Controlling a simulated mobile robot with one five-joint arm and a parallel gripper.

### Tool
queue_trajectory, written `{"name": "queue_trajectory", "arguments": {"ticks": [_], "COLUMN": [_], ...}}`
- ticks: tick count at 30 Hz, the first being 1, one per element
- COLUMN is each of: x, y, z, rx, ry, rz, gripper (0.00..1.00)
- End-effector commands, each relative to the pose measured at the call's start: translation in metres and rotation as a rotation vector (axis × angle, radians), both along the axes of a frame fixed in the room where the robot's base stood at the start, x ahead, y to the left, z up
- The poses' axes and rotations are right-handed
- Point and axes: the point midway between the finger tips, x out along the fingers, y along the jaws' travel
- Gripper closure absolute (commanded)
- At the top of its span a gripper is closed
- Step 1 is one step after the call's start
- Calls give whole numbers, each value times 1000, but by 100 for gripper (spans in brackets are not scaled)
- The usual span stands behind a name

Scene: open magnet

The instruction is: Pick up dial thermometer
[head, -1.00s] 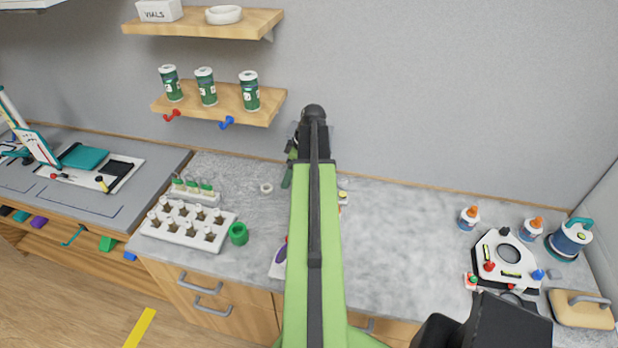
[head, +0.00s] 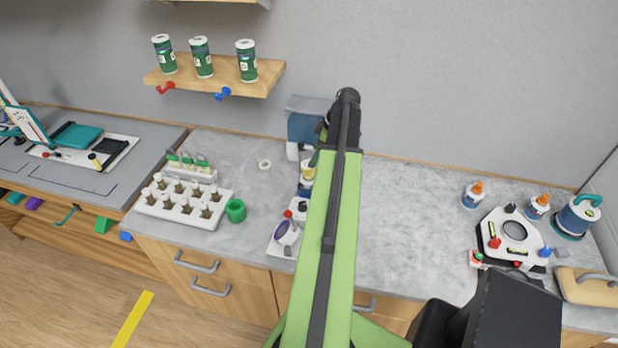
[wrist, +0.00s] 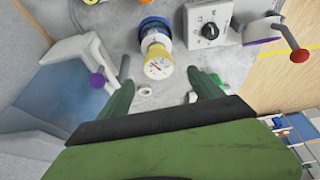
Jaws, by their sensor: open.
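The dial thermometer (wrist: 158,67) shows in the wrist view with a round white face, a yellow rim and a blue and white body behind it. In the head view, a yellow, white and blue item (head: 307,170), probably the same thermometer, stands just left of my arm and is partly hidden by it. My gripper (wrist: 164,92) is open in the wrist view. Its two green fingers are spread to the left and right below the dial, with nothing between them that I can see held. In the head view the fingers are mostly hidden behind my arm.
A grey box with a black knob (wrist: 208,24) is right of the thermometer. A purple-tipped rod (wrist: 97,80) and a blue-grey box (wrist: 62,88) are at left. A white rack (head: 185,205) and green ring (head: 236,210) stand left on the counter. The counter's middle right is clear.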

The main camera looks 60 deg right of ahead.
Motion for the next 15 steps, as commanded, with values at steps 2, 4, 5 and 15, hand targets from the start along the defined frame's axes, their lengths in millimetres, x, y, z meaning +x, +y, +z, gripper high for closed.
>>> {"name": "queue_trajectory", "arguments": {"ticks": [2, 4, 5, 15], "x": [5, 8, 8, 19], "y": [2, 3, 3, 5], "z": [-22, -25, -24, -54], "rx": [0, 0, 0, 0], "ry": [0, 0, 0, 0], "rz": [0, -1, -1, 2], "gripper": [24, 24, 24, 24]}}
